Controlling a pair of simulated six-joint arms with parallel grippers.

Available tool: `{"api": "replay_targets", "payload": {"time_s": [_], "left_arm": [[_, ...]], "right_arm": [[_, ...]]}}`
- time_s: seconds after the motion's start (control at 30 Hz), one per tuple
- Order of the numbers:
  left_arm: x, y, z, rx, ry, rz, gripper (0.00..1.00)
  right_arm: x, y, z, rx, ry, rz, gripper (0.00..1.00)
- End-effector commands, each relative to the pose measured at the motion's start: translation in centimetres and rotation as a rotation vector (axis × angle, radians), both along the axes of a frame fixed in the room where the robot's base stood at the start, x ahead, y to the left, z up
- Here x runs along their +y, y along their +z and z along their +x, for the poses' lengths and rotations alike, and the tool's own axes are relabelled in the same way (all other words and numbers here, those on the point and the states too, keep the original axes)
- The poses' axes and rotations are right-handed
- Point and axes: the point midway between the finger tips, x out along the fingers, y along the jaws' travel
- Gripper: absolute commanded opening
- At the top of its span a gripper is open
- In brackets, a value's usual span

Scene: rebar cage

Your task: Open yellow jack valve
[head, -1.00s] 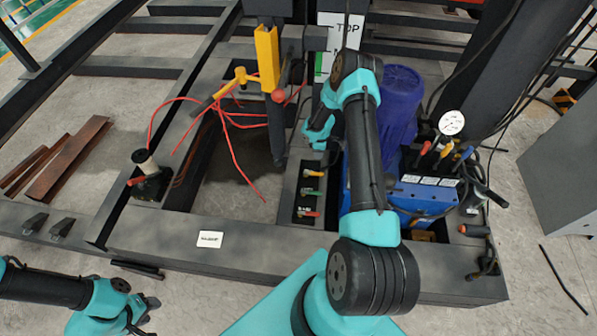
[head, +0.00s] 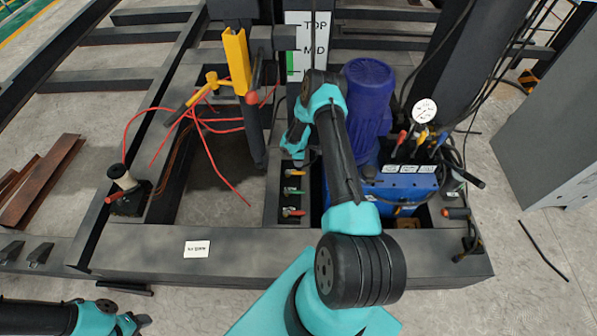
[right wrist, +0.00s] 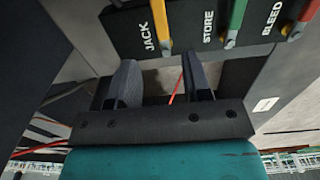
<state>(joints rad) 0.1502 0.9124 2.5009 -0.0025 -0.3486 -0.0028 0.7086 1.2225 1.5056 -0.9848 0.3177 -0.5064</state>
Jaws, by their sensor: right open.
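The yellow jack valve handle (head: 294,173) is at the top of a dark valve panel (head: 274,206) in the head view. In the right wrist view the yellow handle (right wrist: 161,25) stands beside the word JACK, at the top of the picture. My right gripper (right wrist: 158,76) is open, with its two fingers apart and nothing between them. The yellow handle is beyond the fingertips and not between them. In the head view the right gripper (head: 291,155) is just above the panel, partly hidden by my arm. My left gripper (head: 140,321) is at the lower left, mostly cropped.
A green STORE handle (right wrist: 237,22) and a red BLEED handle (right wrist: 303,18) sit close beside the yellow one. Red hoses (head: 225,170) loop left of the panel. A blue pump unit (head: 402,187) with a gauge (head: 425,111) stands to its right.

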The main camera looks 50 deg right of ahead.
Motion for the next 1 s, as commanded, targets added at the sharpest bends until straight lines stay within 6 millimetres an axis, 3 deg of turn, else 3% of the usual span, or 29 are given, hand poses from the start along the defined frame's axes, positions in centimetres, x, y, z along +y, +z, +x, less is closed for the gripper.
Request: {"api": "replay_targets", "payload": {"time_s": [0.3,0.6,1.0], "left_arm": [[0.0,0.0,0.0,0.000,0.000,0.000,0.45],[0.0,0.0,0.0,0.000,0.000,0.000,0.45],[0.0,0.0,0.0,0.000,0.000,0.000,0.45]], "right_arm": [[0.1,-5.1,-0.1,0.001,-0.001,0.001,0.45],[0.0,-8.8,0.0,0.001,-0.001,0.001,0.45],[0.0,-9.8,0.0,0.000,0.000,0.000,0.45]]}}
